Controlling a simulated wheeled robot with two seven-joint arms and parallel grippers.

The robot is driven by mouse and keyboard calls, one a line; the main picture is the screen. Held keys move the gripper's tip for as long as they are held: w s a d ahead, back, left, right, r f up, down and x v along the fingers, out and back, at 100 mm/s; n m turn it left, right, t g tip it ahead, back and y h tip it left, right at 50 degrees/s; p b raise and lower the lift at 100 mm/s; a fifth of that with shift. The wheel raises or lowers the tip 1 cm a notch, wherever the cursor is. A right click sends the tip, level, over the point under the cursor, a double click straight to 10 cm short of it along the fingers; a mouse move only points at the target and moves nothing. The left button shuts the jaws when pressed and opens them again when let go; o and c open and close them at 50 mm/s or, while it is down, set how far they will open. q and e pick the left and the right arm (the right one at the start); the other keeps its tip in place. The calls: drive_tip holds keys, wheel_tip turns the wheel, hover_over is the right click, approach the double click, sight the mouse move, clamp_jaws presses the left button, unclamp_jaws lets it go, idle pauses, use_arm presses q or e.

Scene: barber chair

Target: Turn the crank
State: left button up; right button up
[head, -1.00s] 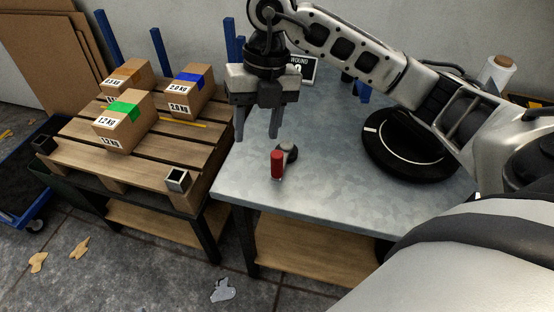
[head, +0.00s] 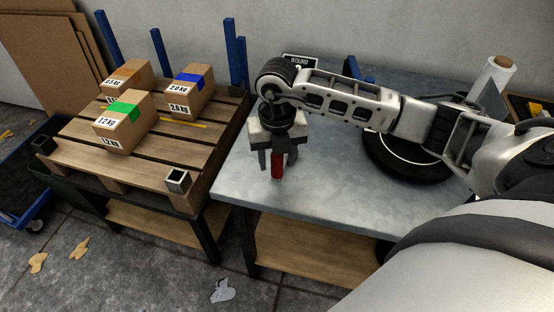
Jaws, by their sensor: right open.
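The crank's red handle (head: 277,166) stands upright near the front left part of the grey metal table (head: 330,190). The crank's dark arm and hub are mostly hidden behind my right gripper. My right gripper (head: 277,164) points down over the crank, with its fingers open on either side of the red handle's top. I cannot tell whether a finger touches the handle. My left gripper is not in view.
A wooden pallet (head: 75,155) with several taped cardboard boxes (head: 125,122) stands left of the table. A black round disc (head: 385,170) lies on the table's right part, under my right arm. A white roll (head: 496,78) and a sign (head: 298,62) are at the back.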

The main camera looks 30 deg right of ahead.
drive_tip(key=shift+f, duration=0.65)
